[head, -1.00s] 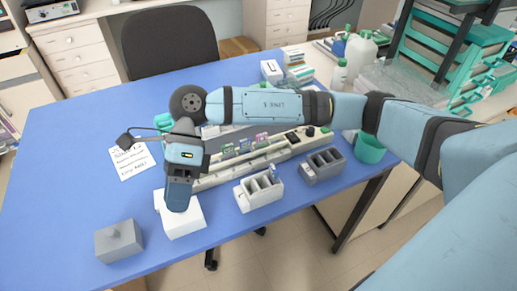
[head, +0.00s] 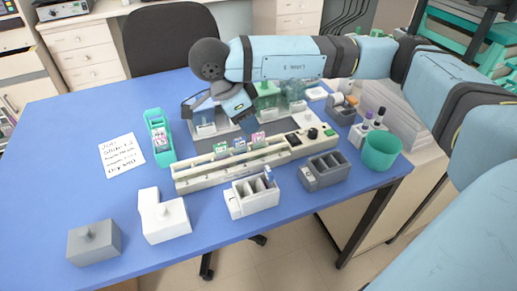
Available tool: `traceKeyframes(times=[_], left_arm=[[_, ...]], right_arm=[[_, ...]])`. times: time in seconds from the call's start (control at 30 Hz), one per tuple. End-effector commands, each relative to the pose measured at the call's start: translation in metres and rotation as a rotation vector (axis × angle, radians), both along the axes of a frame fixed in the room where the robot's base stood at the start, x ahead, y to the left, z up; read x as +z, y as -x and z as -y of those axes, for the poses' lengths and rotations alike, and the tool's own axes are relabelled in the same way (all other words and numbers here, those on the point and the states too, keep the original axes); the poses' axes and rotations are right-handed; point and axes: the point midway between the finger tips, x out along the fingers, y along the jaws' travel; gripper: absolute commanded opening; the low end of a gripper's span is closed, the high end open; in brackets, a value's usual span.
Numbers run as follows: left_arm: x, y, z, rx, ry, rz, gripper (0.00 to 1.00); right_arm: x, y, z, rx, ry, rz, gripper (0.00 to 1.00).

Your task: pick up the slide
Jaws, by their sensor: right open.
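Several slides with coloured labels stand in the long cream staining tray (head: 215,182): a green-labelled slide (head: 220,150), one beside it at the gripper (head: 239,146), and a pink-labelled slide (head: 258,138). Another pink-marked slide (head: 161,139) sits in the teal holder (head: 153,117) to the left. My right gripper (head: 246,124) points down just behind and above the middle slides in the tray. It is open; its fingertips are small and partly hidden, and I cannot tell whether they touch a slide. My left gripper is out of view.
A white block (head: 165,222) and a grey block (head: 95,243) stand at the front left. White (head: 250,197) and grey (head: 325,171) slotted racks stand at the front. A teal cup (head: 381,150) stands at the right edge. Glass jars (head: 267,92) stand behind the tray.

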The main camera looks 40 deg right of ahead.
Motion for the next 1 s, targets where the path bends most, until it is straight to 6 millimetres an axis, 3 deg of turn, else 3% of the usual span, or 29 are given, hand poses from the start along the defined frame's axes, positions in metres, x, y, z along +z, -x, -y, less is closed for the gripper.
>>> traceKeyframes(times=[0.03,0.37,0.6,0.87,1.0], left_arm=[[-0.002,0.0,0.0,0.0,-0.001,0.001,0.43],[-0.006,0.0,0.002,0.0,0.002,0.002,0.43],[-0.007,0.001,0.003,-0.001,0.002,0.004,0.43],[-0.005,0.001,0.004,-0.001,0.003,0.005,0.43],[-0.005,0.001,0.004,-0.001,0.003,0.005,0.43]], right_arm=[[-0.009,0.001,0.003,0.0,-0.001,-0.004,0.4],[-0.029,0.003,0.013,-0.001,-0.002,-0.002,0.4],[-0.058,0.006,0.029,-0.001,0.0,-0.002,0.4],[-0.063,0.006,0.03,0.001,-0.001,0.0,0.4],[-0.063,0.006,0.03,0.001,-0.001,0.0,0.11]])
